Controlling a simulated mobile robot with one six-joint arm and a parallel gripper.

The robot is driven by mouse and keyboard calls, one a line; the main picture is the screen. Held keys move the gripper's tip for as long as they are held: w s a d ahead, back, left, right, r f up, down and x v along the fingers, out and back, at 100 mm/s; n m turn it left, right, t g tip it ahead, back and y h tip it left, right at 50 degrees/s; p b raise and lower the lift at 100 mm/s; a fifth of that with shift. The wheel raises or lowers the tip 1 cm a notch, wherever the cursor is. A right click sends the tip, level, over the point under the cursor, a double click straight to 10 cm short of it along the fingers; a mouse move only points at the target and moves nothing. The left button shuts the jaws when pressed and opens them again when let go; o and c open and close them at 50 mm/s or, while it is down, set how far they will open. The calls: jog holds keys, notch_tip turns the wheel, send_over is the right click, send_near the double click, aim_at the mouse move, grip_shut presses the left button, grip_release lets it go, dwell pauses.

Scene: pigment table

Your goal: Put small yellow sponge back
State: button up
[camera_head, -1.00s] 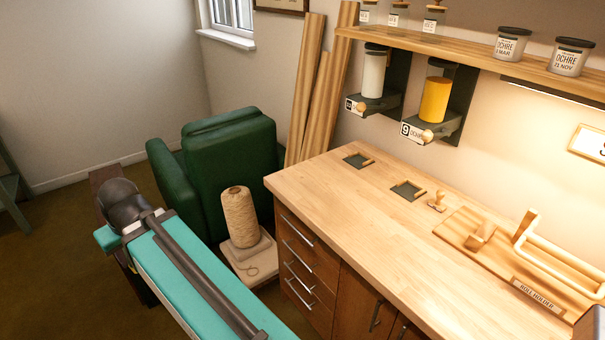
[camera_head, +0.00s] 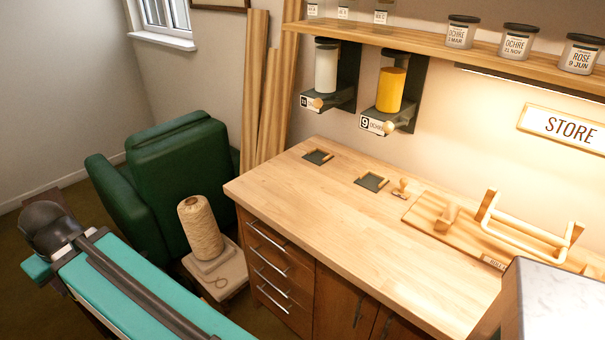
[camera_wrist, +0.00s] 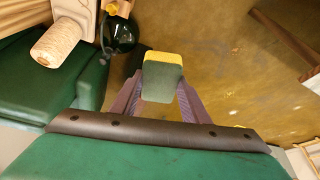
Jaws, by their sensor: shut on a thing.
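In the wrist view, my gripper (camera_wrist: 161,84) is shut on a small sponge (camera_wrist: 163,62). The sponge has a yellow edge and a grey-green face towards the camera. It is held clear above the brown floor. In the head view, part of my teal arm (camera_head: 120,285) shows at the lower left, but the gripper and sponge are out of that view. No place marked for the sponge can be made out.
A green armchair (camera_head: 180,175) and twine cone (camera_head: 200,228) stand left. Jars (camera_head: 519,42) line the shelf (camera_head: 430,42). The floor beneath the gripper looks clear.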

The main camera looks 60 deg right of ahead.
jog(key=shift+d, duration=0.25)
jog(key=d+m+h, duration=0.2)
jog(key=d+m, duration=0.3)
jog(key=d, duration=1.5)
jog(key=s+d+m+g, duration=0.1)
jog(key=s+d+m, duration=0.2)
jog(key=s+d, duration=0.3)
jog(key=s+d+m+g+h, duration=0.1)
jog(key=s+d+m, duration=0.3)
jog(key=d, duration=1.2)
jog(key=s+d+m+g+h, duration=0.1)
jog(key=s+d+m, duration=0.3)
jog(key=s+d, duration=0.6)
jog(key=shift+d+f+g+p, duration=0.2)
jog(key=shift+d+g+p, duration=0.1)
jog(key=shift+d, duration=0.6)
jog(key=s+d+m, duration=0.1)
jog(key=s+d, duration=0.2)
jog(key=s, duration=0.2)
jog(key=s+d+m+g, duration=0.1)
jog(key=s+d+m, duration=0.1)
jog(key=s+d, duration=0.2)
jog(key=s+d+m+g, duration=0.1)
jog(key=s+d+m, duration=0.1)
jog(key=s, duration=0.4)
jog(key=shift+s+d+h, duration=0.2)
jog(key=shift+d+h, duration=0.1)
jog(key=shift+d, duration=0.55)
jog(key=shift+d, duration=0.1)
